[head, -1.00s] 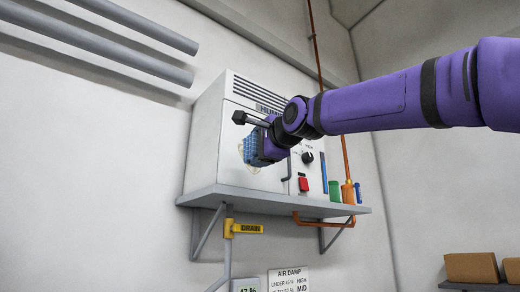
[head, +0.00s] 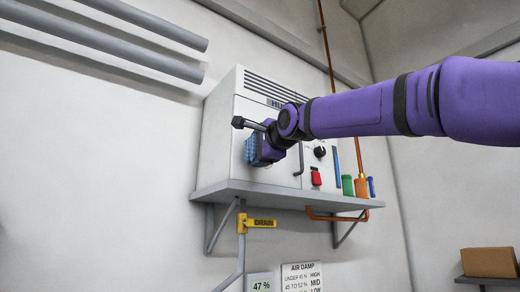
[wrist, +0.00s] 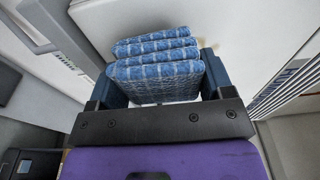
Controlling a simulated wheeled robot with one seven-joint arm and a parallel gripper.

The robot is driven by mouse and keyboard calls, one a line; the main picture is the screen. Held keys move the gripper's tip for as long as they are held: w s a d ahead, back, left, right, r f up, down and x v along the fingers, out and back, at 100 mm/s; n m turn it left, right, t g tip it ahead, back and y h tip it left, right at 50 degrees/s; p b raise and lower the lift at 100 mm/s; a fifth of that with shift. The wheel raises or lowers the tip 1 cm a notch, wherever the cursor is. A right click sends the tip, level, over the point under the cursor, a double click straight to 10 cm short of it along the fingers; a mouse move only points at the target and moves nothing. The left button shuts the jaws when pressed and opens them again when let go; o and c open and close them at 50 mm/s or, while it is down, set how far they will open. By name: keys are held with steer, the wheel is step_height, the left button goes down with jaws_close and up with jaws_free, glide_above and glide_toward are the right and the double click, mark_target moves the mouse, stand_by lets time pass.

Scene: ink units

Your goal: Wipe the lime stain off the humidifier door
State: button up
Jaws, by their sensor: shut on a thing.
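The humidifier is a white box (head: 222,125) on a wall shelf, with its door (head: 275,177) facing me. My gripper (head: 256,151) is shut on a folded blue patterned cloth (head: 250,148), held at the door's left part. The cloth also shows between the fingers in the wrist view (wrist: 155,70). It is at or very near the door face; I cannot tell whether it presses. A tan stain mark (wrist: 268,94) shows on the door right of the cloth in the wrist view. The gripper and cloth hide part of the door.
A door handle (head: 299,160), black knob (head: 320,152) and red switch (head: 316,178) are right of my gripper. The grey shelf (head: 270,194) carries green (head: 347,185) and orange (head: 361,187) containers. A yellow drain tag (head: 261,222) hangs below. Grey pipes (head: 120,40) run along the upper left wall.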

steer(key=shift+x, duration=0.95)
stand_by(0.5)
steer(key=shift+w+d+r, duration=0.85)
steer(key=shift+w+d, duration=1.9)
steer(key=shift+d, duration=1.3)
steer(key=shift+s+a, duration=0.95)
steer(key=shift+a, duration=0.45)
steer(key=shift+s+a, duration=0.9)
steer(key=shift+a, duration=0.5)
steer(key=shift+s+a, duration=0.95)
steer(key=shift+a, duration=0.45)
steer(key=shift+r, duration=0.8)
steer(key=w+d, duration=0.5)
steer(key=d, duration=0.3)
steer(key=shift+w+d, duration=0.2)
steer(key=shift+w, duration=0.1)
